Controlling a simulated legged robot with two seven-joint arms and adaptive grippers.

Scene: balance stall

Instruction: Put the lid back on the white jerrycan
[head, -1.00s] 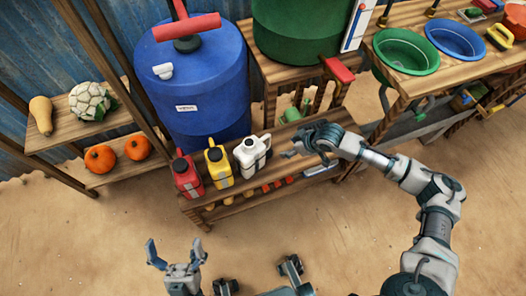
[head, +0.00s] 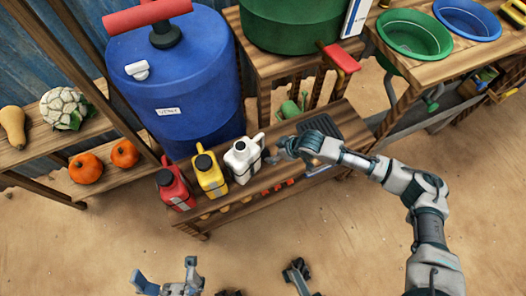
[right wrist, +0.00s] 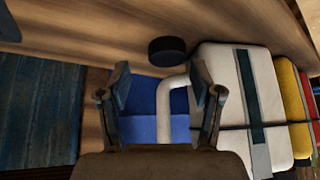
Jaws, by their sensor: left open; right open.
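The white jerrycan (head: 242,165) stands upright on the low wooden bench, at the right end of a row of jerrycans. It also shows large and sideways in the right wrist view (right wrist: 226,90). A black round lid (right wrist: 167,50) lies on the bench wood beside it in the right wrist view; I cannot make it out in the head view. My right gripper (head: 276,152) is open just right of the white jerrycan. In the right wrist view its open fingers (right wrist: 160,84) hold nothing, with the lid beyond them. My left gripper (head: 165,277) is open and empty, low in the head view.
A yellow jerrycan (head: 210,175) and a red jerrycan (head: 175,188) stand left of the white one. A blue drum (head: 190,90) rises close behind. A dark ribbed tray (head: 335,128) lies on the bench right of my gripper. The sandy floor in front is largely clear.

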